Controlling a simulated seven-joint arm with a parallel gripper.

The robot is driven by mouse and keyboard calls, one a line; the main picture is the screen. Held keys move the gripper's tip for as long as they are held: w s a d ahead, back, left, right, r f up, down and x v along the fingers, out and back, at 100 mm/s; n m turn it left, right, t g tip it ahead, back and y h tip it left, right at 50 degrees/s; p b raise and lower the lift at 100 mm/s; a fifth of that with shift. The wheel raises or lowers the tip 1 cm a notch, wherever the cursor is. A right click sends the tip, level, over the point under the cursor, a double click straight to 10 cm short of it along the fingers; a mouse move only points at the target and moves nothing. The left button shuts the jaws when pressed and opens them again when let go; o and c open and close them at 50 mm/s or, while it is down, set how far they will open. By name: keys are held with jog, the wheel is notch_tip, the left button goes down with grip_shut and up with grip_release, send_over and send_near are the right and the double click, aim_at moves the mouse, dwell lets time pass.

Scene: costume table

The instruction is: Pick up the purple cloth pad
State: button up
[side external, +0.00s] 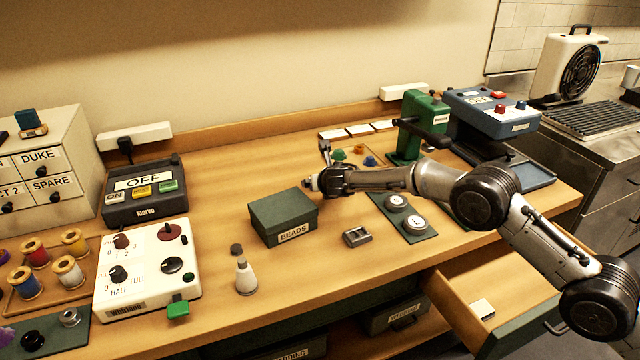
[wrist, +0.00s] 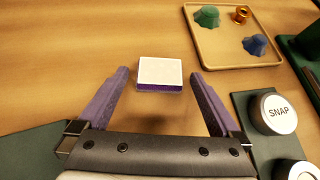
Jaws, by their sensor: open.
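My gripper (side external: 319,167) is open above the table, just behind the green BEADS box. In the wrist view, a small square pad (wrist: 160,86) with a pale, nearly white top and a purple side lies on the wood. It sits in the gap between my two fingertips, with space on both sides, and nothing is held. I cannot make this pad out in the side view, near my gripper. A purple thing (side external: 6,337) is cut off at the far left edge of the side view; I cannot tell what it is.
The BEADS box (side external: 284,217) stands close in front of my gripper. A shallow tan tray (wrist: 205,55) with green and blue pieces and a brass one lies beyond the pad to the right. A dark green mat with round SNAP tins (wrist: 279,114) is at right. An open drawer juts out in front.

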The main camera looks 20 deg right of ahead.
jog(key=shift+w+d+f, duration=0.1)
jog(key=shift+w+f, duration=0.2)
jog(key=shift+w, duration=0.15)
jog(key=c, duration=1.2)
jog(key=shift+c, duration=0.2)
jog(key=shift+r, duration=0.15)
